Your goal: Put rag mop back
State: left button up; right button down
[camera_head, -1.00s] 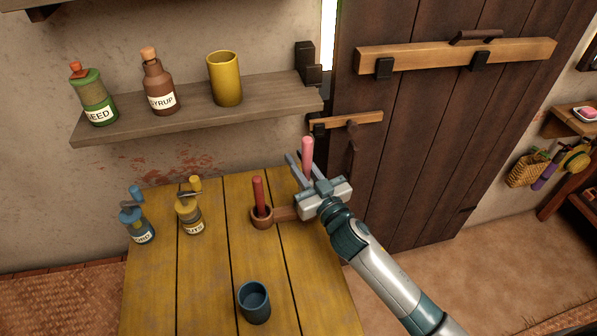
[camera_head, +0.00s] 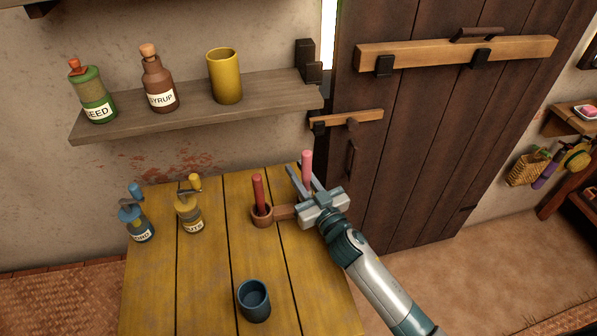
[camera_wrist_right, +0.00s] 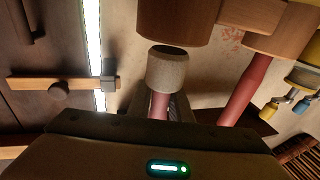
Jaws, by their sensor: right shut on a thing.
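The rag mop, with a pink handle (camera_head: 307,168), is held upright by my right gripper (camera_head: 303,185), shut on the handle. In the right wrist view, its pale grey head (camera_wrist_right: 167,73) is lined up with a brown wooden cup (camera_wrist_right: 180,20) of the holder. I cannot tell whether they touch. In the head view, the holder's left cup (camera_head: 261,216) holds a dark red stick (camera_head: 258,193), and a short wooden bar runs from it towards my gripper. The cup under the mop is hidden there by my gripper. My left gripper is not in view.
A wall shelf (camera_head: 200,113) with two bottles and a yellow cup is behind. A dark door stands at the right.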

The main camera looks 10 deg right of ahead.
jog(key=shift+f, duration=0.25)
jog(key=c, duration=1.6)
grip_release()
jog(key=shift+r, duration=0.15)
jog(key=b, duration=0.2)
send_near(308, 186)
jog(key=x, duration=0.5)
jog(key=shift+v, duration=0.9)
